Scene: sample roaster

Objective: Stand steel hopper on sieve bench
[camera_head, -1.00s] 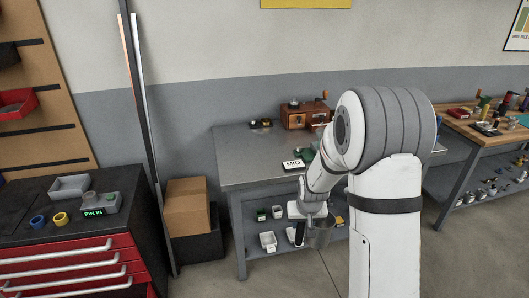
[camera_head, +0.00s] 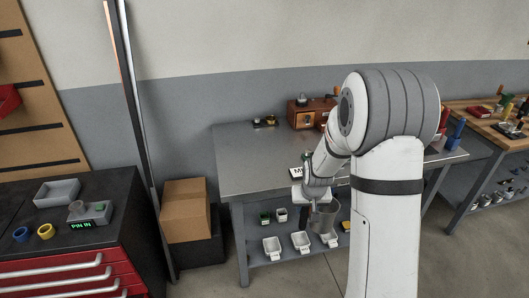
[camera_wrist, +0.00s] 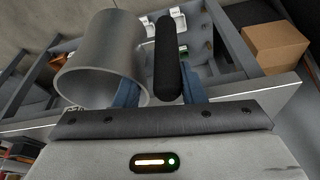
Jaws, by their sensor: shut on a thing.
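The steel hopper (camera_head: 324,217) is a grey metal cylinder with a black handle. My gripper (camera_head: 308,201) holds it in front of the grey metal bench (camera_head: 245,172), below the level of its top. In the wrist view the hopper (camera_wrist: 98,62) is at the left, with its wide open mouth towards the camera. Its black handle (camera_wrist: 168,58) stands between the blue fingers of my gripper (camera_wrist: 163,92), which is shut on it. My arm hides part of the grey bench top. No visible label tells which bench is the sieve bench.
A wooden box (camera_head: 307,114) stands at the back of the grey bench; the left of its top is largely clear. White bins (camera_head: 272,246) stand on its lower shelf. A cardboard box (camera_head: 186,210) is left of it. A wood-topped bench (camera_head: 490,118) is at right.

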